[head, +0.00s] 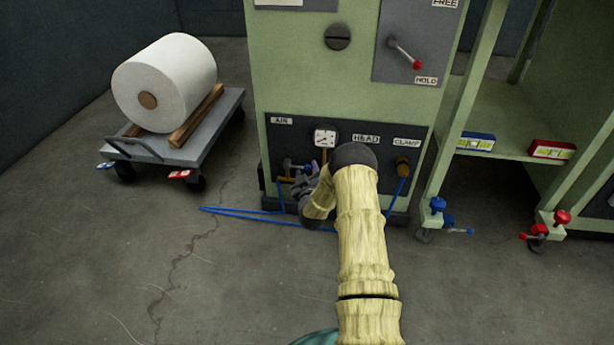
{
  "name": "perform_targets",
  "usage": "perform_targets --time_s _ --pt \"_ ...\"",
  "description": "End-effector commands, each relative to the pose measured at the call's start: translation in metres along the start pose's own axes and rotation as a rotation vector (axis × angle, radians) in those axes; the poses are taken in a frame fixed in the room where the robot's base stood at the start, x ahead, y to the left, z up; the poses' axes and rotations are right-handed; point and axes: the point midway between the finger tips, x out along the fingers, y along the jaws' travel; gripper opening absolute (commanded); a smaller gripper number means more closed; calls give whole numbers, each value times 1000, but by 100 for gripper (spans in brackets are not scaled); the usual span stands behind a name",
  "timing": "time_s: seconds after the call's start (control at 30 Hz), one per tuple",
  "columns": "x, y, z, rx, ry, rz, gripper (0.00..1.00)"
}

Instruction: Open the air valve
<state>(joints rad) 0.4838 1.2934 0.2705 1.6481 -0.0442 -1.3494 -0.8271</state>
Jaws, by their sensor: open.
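The air valve (289,165) sits low on the dark panel of the green machine, below the AIR label (281,121). My arm hides the panel right of the gripper.
A pressure gauge (325,138) is above the gripper. The CLAMP fitting (402,165) with a blue hose is to the right. A blue hose (240,214) lies on the floor. A cart (207,137) with a white roll (170,80) stands left. Open floor lies in front.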

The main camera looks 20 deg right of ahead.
Motion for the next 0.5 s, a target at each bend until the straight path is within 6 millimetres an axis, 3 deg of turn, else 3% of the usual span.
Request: perform_targets --time_s 0.23,0.5 --pt "1 0 -1 0 0 0 50" --pt "0 0 0 1 0 0 0"
